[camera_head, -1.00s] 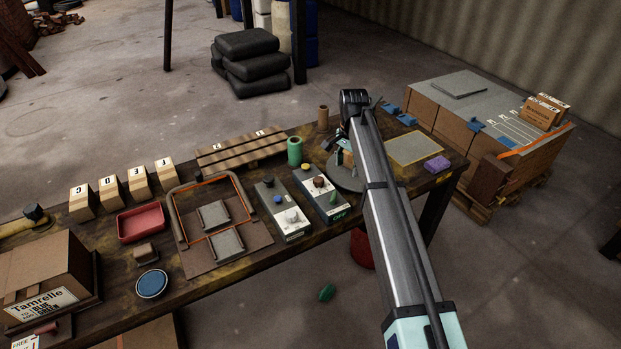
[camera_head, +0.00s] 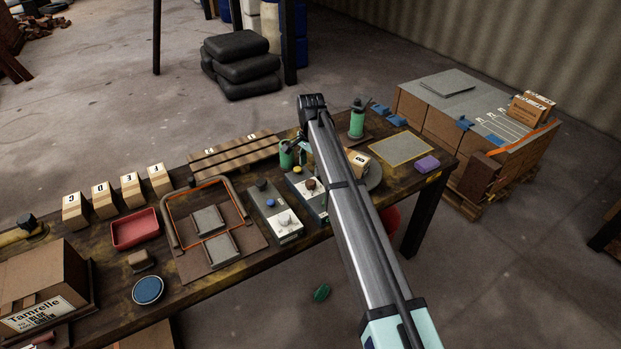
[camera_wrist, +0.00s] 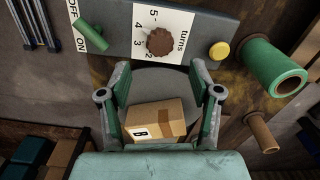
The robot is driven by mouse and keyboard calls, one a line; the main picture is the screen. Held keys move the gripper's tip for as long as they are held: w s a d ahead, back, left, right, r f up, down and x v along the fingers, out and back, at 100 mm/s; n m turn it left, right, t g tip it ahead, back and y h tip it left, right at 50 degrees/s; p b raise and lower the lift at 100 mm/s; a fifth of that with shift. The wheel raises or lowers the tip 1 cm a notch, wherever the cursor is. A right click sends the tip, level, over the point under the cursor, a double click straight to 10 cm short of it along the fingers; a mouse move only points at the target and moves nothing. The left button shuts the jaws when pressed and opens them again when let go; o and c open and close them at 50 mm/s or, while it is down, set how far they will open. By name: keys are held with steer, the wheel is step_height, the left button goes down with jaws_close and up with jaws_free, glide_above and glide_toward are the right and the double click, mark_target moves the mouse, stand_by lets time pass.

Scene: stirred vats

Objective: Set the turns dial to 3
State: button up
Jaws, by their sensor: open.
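The turns dial is a brown scalloped knob (camera_wrist: 160,41) on a white plate (camera_wrist: 144,17) numbered 2 to 5 in the wrist view. I cannot tell which number it points at. The dial (camera_head: 311,184) also shows in the head view, on a grey panel partly hidden by my arm. My gripper (camera_wrist: 160,72) is open and empty, its two fingers spread just below the dial in the wrist picture, apart from it. In the head view my arm hides most of the gripper.
A green lever (camera_wrist: 92,37) marked OFF/ON and a yellow button (camera_wrist: 219,51) flank the dial. A green cylinder (camera_wrist: 275,68) and a brown tube (camera_wrist: 262,132) stand at right. A cardboard box (camera_wrist: 155,120) sits between my fingers in the picture, on a round grey plate.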

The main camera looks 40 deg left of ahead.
mark_target(311, 182)
step_height(311, 182, down, 7)
steer(key=shift+p, duration=0.6)
steer(key=c, duration=1.1)
